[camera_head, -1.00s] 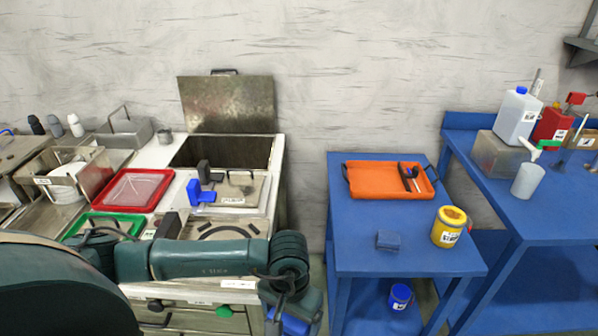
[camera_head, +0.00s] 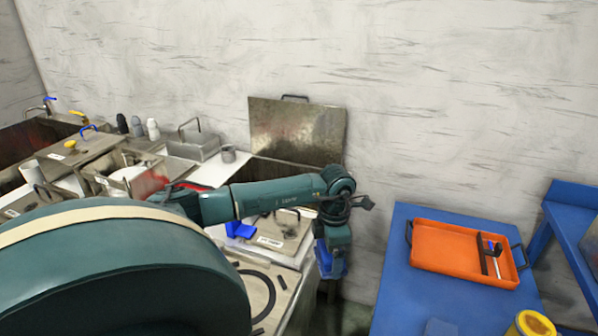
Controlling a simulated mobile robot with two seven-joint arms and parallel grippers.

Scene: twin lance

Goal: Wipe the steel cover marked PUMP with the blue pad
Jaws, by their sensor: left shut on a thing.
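My left gripper (camera_head: 331,272) points down beside the right edge of the steel counter. It is shut on a blue thing, mostly hidden by the gripper; I cannot tell whether this is the pad. A flat steel cover (camera_head: 290,243) with a white label and a handle lies on the counter, left of the gripper and apart from it. The label is too small to read. A bright blue object (camera_head: 240,230) sits at the cover's left edge. A slate-blue block (camera_head: 440,328) shows at the bottom picture edge on the blue table. My right gripper is not in view.
A steel lid (camera_head: 297,130) stands open against the wall behind the counter. The blue table (camera_head: 395,285) to the right holds an orange tray (camera_head: 440,262) with tools and a yellow tub (camera_head: 530,325). A gap separates counter and table. My left arm hides part of the counter.

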